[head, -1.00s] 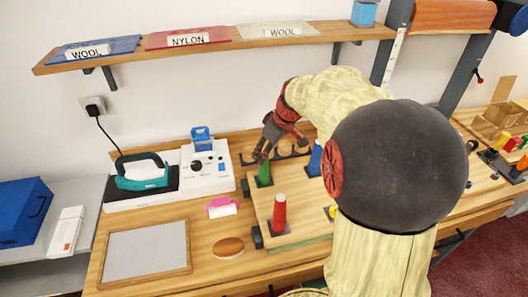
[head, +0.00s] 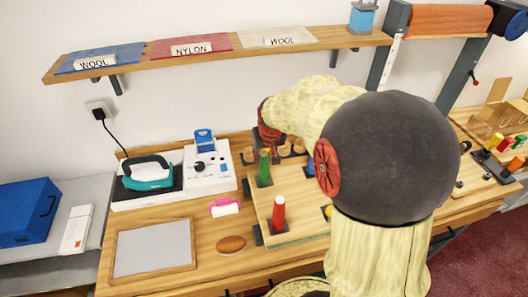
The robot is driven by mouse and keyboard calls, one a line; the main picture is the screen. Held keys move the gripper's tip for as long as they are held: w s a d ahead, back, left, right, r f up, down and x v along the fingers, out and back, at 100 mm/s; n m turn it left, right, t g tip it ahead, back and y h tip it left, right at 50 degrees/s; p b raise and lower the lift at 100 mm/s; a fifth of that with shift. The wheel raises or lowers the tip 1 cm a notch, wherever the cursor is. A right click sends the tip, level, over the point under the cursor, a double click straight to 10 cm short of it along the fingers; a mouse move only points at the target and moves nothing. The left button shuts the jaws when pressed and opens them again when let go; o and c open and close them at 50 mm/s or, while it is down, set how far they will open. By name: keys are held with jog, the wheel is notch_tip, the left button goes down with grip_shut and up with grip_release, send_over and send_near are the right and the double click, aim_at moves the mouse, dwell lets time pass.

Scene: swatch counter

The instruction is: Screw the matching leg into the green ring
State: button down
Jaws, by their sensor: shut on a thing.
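The green leg (head: 264,169) stands upright on a dark square base on the raised wooden board (head: 293,190). My gripper (head: 269,146) is at the top of the green leg, with its wrist tilted down from behind. It is shut on the leg's upper end; the fingertips are small and partly hidden, so the exact grip is unclear. I cannot make out a green ring apart from the leg and its base. A red leg (head: 279,214) stands upright on its own dark base nearer the front.
A yellow piece (head: 328,212) shows beside my arm. A teal iron (head: 148,173), a white device (head: 208,172), a pink-and-white roll (head: 224,207) and a grey framed panel (head: 152,247) lie to the left.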

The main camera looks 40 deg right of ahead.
jog(key=c, duration=1.4)
grip_release()
jog(key=shift+o, duration=0.7)
jog(key=shift+o, duration=0.9)
jog(key=shift+r, duration=0.1)
jog(key=shift+r+p, duration=2)
jog(key=shift+r, duration=0.95)
jog(key=shift+f, duration=0.1)
